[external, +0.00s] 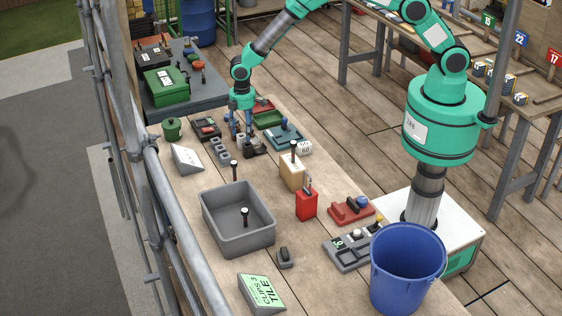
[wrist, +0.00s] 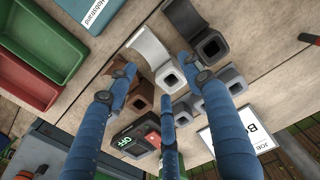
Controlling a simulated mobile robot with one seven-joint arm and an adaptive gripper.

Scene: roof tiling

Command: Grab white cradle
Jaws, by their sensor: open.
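The white cradle (wrist: 148,45) is a pale curved piece with a square socket block (wrist: 170,77) at its lower end. In the wrist view it lies on the wooden bench between my gripper's fingers. My gripper (wrist: 160,80) has three blue fingers spread apart and empty around and above the socket end. Whether any finger touches it, I cannot tell. A dark grey cradle (wrist: 185,18) lies to its right and a brown one (wrist: 138,97) to its lower left. In the external view my gripper (external: 240,130) points down at the bench; the white cradle is mostly hidden there.
Several grey blocks (external: 220,150) and a switch box marked OFF (wrist: 136,137) sit close by. Green (external: 268,119) and red trays lie behind. A white sign (external: 187,158), a grey bin (external: 238,220), a red can (external: 306,204) and a blue bucket (external: 405,275) stand nearer the camera.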

